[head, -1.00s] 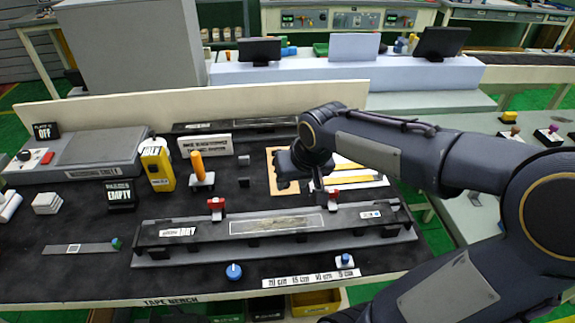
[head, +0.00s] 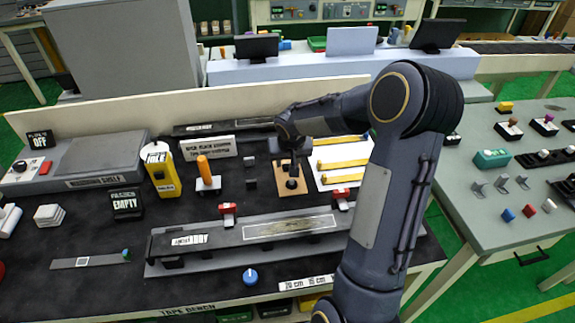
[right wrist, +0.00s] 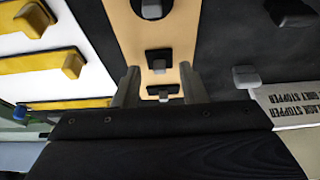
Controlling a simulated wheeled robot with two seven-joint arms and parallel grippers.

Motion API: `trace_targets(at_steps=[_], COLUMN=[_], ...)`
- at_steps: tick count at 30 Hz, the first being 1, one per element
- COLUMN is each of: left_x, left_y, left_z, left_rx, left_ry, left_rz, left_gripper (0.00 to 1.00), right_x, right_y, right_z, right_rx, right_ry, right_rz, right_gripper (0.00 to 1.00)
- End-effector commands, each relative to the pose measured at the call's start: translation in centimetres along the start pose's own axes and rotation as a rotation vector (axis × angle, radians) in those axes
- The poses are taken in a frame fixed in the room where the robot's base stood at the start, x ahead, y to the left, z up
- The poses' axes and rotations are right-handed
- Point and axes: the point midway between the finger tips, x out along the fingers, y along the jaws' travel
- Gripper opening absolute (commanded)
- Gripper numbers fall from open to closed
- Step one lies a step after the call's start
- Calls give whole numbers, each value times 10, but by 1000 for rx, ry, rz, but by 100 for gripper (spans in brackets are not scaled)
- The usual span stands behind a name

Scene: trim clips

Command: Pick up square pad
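A tan board (head: 296,201) on the dark bench carries several dark pads, and it also shows in the right wrist view (right wrist: 178,30). There, a squarish pad (right wrist: 158,60) sits mid-board, a rounder one (right wrist: 152,8) is at the top edge, and a small one (right wrist: 163,91) appears between my fingers. I cannot tell for certain which is the square pad. My right gripper (right wrist: 160,86) is open and empty, pointing down over the board. In the head view my right gripper (head: 293,166) partly hides the pads. My left gripper is not in view.
Yellow strips (head: 343,163) lie on a white sheet right of the board. An orange-handled tool (head: 204,176) and a stopper sign (head: 208,147) stand to the left. A long grey fixture with red clamps (head: 228,212) lies in front. A second table (head: 500,222) is at right.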

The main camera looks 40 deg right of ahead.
Motion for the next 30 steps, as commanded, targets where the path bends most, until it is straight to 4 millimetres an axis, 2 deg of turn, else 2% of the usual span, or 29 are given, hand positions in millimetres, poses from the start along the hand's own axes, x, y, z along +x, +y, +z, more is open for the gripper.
trace_targets(at_steps=[3, 9, 16, 26, 30], left_x=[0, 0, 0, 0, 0], left_y=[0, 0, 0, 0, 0], left_z=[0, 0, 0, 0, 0], left_rx=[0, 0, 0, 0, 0], left_ry=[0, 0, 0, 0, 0], left_rz=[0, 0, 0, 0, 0], left_gripper=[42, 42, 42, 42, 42], right_x=[6, 6, 6, 5, -1], right_y=[0, 0, 0, 0, 0], right_z=[0, 0, 0, 0, -3], right_rx=[-1, -1, -1, -1, 0], right_ry=[1, 1, 1, 1, 3], right_rz=[-1, -1, 0, 0, 0], right_gripper=[38, 37, 8, 7, 7])
